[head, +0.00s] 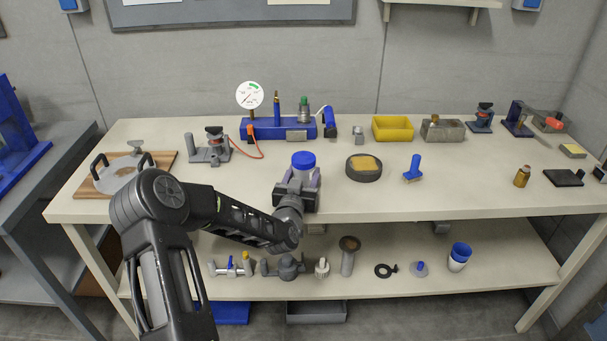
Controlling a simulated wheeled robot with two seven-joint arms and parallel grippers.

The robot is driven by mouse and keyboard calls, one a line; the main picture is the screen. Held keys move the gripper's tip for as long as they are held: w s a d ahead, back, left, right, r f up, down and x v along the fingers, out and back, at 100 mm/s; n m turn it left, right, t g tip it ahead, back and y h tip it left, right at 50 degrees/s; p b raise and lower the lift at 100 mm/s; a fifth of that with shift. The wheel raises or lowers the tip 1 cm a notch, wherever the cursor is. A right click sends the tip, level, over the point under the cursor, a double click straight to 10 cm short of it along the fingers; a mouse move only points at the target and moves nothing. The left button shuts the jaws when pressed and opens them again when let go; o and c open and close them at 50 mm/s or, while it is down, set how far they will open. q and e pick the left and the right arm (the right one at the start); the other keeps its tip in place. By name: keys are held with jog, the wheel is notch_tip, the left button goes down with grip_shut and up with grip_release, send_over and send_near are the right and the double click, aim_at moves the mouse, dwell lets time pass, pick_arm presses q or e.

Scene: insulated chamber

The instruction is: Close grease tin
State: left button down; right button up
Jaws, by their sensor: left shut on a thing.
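The gripper hides the tin's lower part. I cannot tell from here whether the lid is fully seated. My right gripper is not in view.
A dark round dish with a yellow pad (364,167) and a blue-handled brush (413,169) lie to the right. A blue manifold with a gauge (278,129) stands behind. A wooden board with a grey plate (126,172) is at left.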

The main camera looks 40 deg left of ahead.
aim_at(303, 158)
pick_arm(q)
notch_tip(303, 158, up, 10)
jog(key=shift+b, duration=0.35)
dwell(0.5)
jog(key=c, duration=1.1)
grip_release()
grip_shut()
